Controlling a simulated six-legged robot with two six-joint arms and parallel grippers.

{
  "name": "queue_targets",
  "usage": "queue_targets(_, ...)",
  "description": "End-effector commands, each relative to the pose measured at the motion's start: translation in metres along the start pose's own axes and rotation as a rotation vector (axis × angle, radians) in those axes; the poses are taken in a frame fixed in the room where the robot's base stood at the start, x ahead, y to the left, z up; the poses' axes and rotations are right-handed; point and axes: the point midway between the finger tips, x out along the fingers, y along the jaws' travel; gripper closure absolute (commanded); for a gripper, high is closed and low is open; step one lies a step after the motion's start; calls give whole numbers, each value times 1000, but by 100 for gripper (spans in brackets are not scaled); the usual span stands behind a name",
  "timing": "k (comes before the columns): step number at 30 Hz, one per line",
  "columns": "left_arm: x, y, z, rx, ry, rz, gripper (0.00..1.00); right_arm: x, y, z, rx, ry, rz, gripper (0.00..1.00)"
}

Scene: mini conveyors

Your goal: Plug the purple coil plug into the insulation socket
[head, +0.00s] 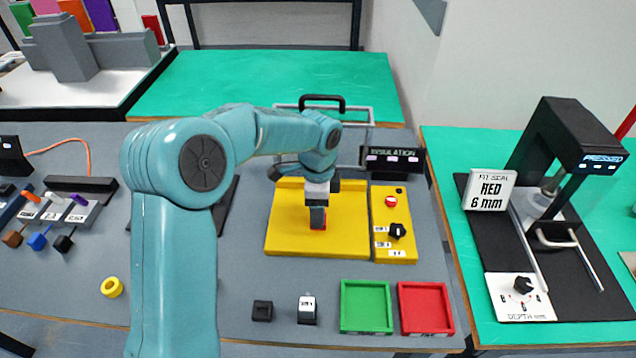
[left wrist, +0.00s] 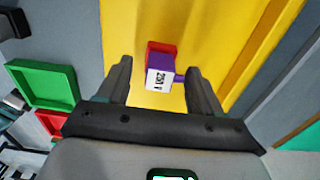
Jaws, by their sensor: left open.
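My left gripper (head: 318,203) reaches down over the yellow insulation plate (head: 345,235). In the left wrist view its jaws (left wrist: 159,67) are open, one finger on each side of a small block (left wrist: 162,60). The block has a red end, a purple side and a white label reading like 230V. A small purple stub (left wrist: 180,77) sticks out toward the right finger. The block's red part (head: 318,220) shows below the gripper in the head view. Whether a finger touches it, I cannot tell. The sign INSULATION (head: 392,160) stands behind; no socket opening is clearly visible. My right gripper is out of view.
A yellow control panel (head: 395,245) with a black knob adjoins the plate. A raised clear guard with a black handle (head: 322,103) stands behind. Green (head: 366,332) and red (head: 425,332) trays lie in front. A rack (head: 70,213) with coloured pieces stands left.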

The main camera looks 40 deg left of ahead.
Motion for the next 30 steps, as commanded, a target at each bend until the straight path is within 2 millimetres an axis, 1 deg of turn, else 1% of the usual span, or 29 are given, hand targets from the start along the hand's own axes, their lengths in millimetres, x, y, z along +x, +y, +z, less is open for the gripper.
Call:
queue_targets(1,-12,-1,0,-1,3,-5,34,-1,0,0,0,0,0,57)
queue_targets(5,-46,-1,-1,-1,5,-8,34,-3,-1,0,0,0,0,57)
queue_targets(9,-84,-1,-1,0,4,-7,34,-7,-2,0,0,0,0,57)
queue_targets(12,-108,0,-1,-1,4,-5,34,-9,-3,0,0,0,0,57)
queue_targets(15,-128,0,-1,0,4,-4,34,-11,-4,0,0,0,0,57)
queue_targets(18,-141,0,0,0,3,-3,34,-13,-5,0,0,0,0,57)
queue_targets(21,-148,0,0,0,2,-2,34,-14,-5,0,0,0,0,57)
queue_targets(30,-151,0,0,0,2,-2,34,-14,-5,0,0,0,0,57)
